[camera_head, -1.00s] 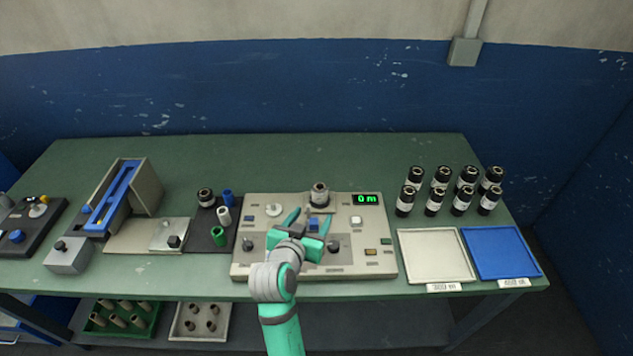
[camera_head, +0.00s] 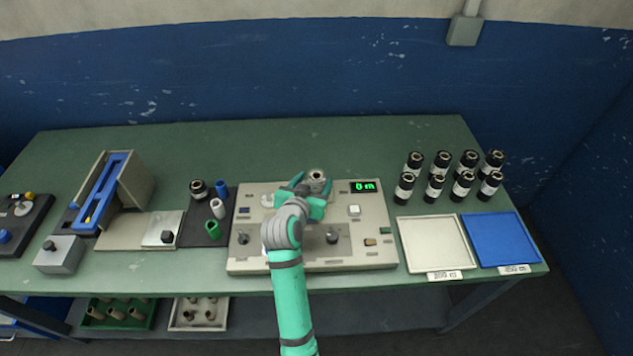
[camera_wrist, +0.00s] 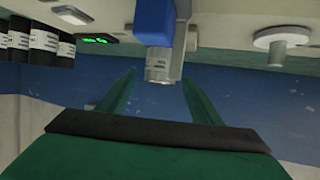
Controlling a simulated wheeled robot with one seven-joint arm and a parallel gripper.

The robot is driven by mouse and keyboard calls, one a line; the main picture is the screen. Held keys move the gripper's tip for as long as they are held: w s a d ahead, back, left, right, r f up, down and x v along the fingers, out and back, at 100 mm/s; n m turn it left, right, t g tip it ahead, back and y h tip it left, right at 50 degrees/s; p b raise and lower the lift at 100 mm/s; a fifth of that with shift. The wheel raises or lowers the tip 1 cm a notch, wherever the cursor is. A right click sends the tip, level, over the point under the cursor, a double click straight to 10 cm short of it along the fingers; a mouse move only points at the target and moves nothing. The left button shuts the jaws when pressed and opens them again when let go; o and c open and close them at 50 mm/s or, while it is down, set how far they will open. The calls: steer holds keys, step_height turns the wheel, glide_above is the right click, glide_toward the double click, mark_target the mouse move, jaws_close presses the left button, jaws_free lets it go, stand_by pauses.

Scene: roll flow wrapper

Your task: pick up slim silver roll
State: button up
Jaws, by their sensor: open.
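A small silver roll (camera_head: 317,175) with a brownish top stands at the back of the beige machine panel (camera_head: 375,258), left of the green display. In the wrist view, a silver cylinder (camera_wrist: 159,68) shows between my fingers beside a blue part (camera_wrist: 154,22); this seems to be the same roll. My green gripper (camera_head: 311,184) is open, its fingers spread at the near side of the roll. In the wrist view, my fingertips (camera_wrist: 158,78) lie on either side of the cylinder; contact cannot be told. The roll's lower part is hidden by my gripper.
Several black rolls with white labels (camera_head: 436,185) stand at the right, behind a white tray (camera_head: 434,245) and a blue tray (camera_head: 500,240). Blue, white and green cores and a dark roll stand on a dark mat (camera_head: 203,229). The table's back strip is clear.

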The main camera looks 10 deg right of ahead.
mark_target(315, 180)
steer(key=shift+x, duration=1.7)
steer(key=c, duration=1.2)
steer(key=shift+r, duration=0.15)
